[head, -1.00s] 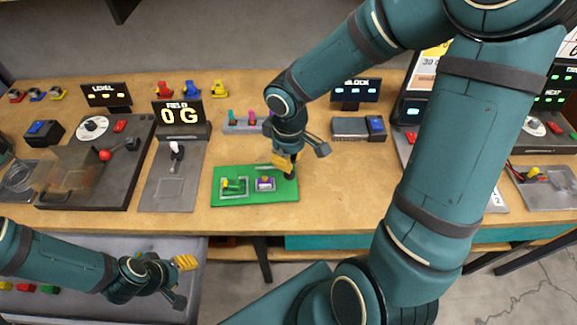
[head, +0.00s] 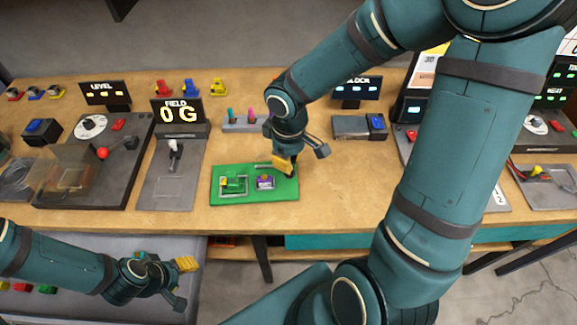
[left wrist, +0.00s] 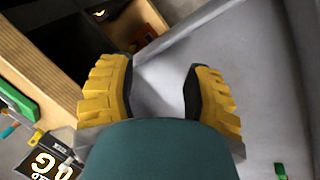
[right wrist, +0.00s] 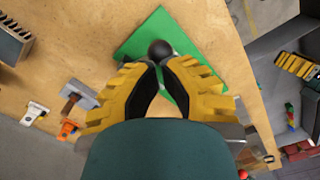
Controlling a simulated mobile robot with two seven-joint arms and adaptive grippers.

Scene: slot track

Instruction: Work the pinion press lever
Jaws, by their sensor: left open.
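A green board (head: 226,198) lies on the bench. It bears a small green part (head: 236,183) in a pale frame and a purple block (head: 265,182) with a white label too small to read. My right gripper (head: 287,168) points down over the board's right edge. In the right wrist view a round black knob (right wrist: 160,48) sits over the green board, just past the fingertips (right wrist: 160,66). The fingers are close together; whether they grip anything is unclear. Any lever shaft below the knob is hidden. My left gripper (head: 180,281) is open and empty, low in front of the bench; its fingers (left wrist: 163,92) stand apart.
Left of the board is a grey panel (head: 160,195) with a white-handled lever and a "FIELD 0 G" display (head: 178,113). Behind are a rack of coloured pegs (head: 243,125) and a grey box with a blue button (head: 377,122). The bench strip in front of the board is clear.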

